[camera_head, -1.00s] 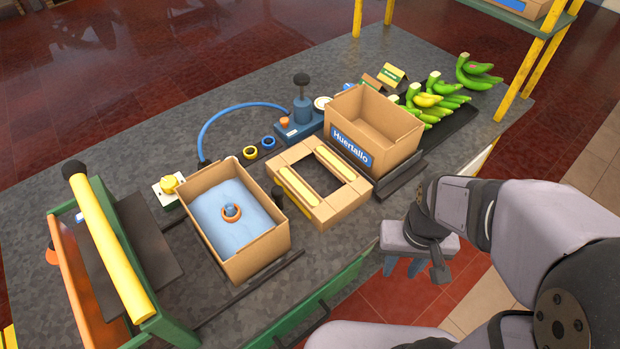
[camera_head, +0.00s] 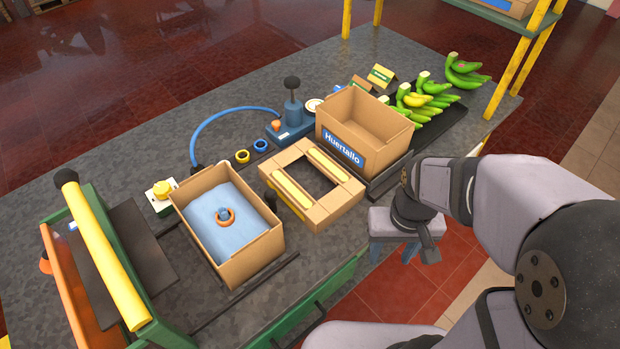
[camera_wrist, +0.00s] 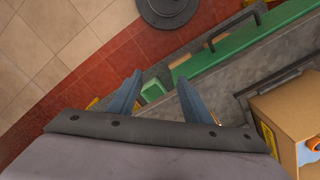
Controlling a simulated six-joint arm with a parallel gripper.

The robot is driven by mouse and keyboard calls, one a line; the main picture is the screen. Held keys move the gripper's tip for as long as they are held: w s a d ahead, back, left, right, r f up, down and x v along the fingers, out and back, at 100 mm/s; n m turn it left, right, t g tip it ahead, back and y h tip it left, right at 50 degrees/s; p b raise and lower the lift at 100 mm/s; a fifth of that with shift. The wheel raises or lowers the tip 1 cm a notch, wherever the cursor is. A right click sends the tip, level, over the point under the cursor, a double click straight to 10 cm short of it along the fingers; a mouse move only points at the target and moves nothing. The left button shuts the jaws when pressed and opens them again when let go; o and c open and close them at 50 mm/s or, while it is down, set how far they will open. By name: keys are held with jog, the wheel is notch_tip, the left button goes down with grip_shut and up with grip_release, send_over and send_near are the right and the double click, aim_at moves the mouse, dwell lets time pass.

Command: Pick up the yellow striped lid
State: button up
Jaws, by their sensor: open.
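The yellow striped lid (camera_head: 336,207) is a cardboard frame with a rectangular opening and a pale yellow strip along each of two sides. It lies on the grey table between two open cartons. My gripper (camera_head: 393,252) is right of and nearer than the lid, near the table's front edge, apart from it and empty. Its blue fingers point down and are open. In the wrist view my gripper (camera_wrist: 156,97) shows both fingers spread with nothing between them. Cardboard with a yellow strip (camera_wrist: 268,138) shows at the right edge there; I cannot tell if it is the lid.
A carton with blue liner and an orange ring (camera_head: 260,252) stands left of the lid. The Huertallo carton (camera_head: 392,142) stands to its right. Green bananas (camera_head: 425,100) lie behind on a dark tray. A green drawer-like edge (camera_head: 330,290) runs along the table's front.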

jog(key=w+a+r+n+p, duration=0.1)
jog(key=w+a+n, duration=0.1)
jog(key=w+a, duration=0.3)
jog(key=w+a+r+n+p, duration=0.2)
jog(key=w+a, duration=0.2)
jog(key=w, duration=0.1)
jog(key=w+a+r+n+p, duration=0.1)
jog(key=w+a+n, duration=0.1)
jog(key=w+a, duration=0.3)
jog(key=shift+w+a+r+p, duration=0.25)
jog(key=shift+w+a+p, duration=0.05)
jog(key=shift+w, duration=0.05)
jog(key=n+p, duration=0.1)
jog(key=n, duration=0.1)
send_over(292, 188)
jog(key=shift+s+d+f, duration=0.1)
jog(key=shift+d+f, duration=0.1)
jog(key=shift+a+f, duration=0.1)
jog(key=shift+a, duration=0.25)
jog(key=shift+f+p, duration=0.7)
jog(key=shift+f, duration=0.35)
jog(key=shift+d+f+p, duration=0.1)
jog(key=shift+f+p, duration=0.35)
jog(key=shift+p, duration=0.15)
jog(key=shift+f+p, duration=1.05)
jog(key=shift+f, duration=1.1)
jog(key=c, duration=0.7)
